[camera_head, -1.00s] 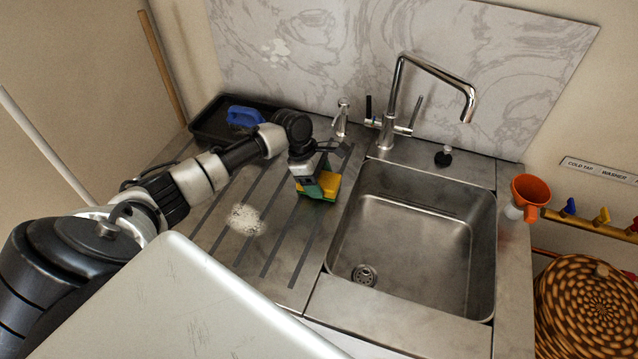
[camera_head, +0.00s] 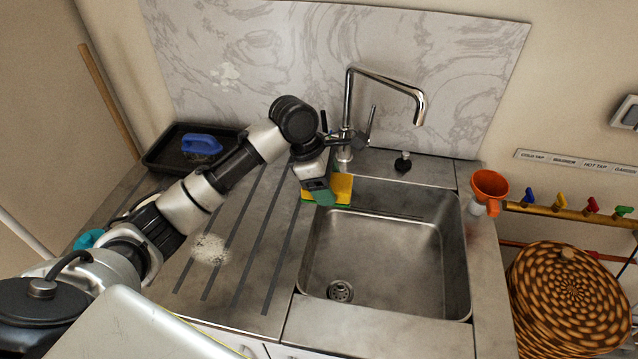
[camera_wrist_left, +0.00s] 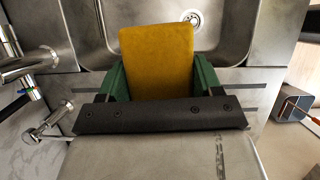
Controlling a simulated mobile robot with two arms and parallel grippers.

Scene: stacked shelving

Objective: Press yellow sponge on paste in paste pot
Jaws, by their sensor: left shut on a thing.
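The yellow sponge (camera_head: 342,188) is held at the sink's back left corner, above the counter edge. My left gripper (camera_head: 322,191) has green fingertips and is shut on it. In the left wrist view the yellow sponge (camera_wrist_left: 157,58) juts out flat from between the two fingers of my left gripper (camera_wrist_left: 161,80), over the sink. I cannot pick out a paste pot for certain in either view. My right gripper is not in view.
The steel sink (camera_head: 385,255) is empty. A tall tap (camera_head: 350,110) stands close behind my left gripper. A black tray (camera_head: 160,158) with a blue-handled brush (camera_head: 202,143) lies back left. White residue (camera_head: 209,249) marks the drainboard. An orange funnel (camera_head: 489,186) stands right of the sink.

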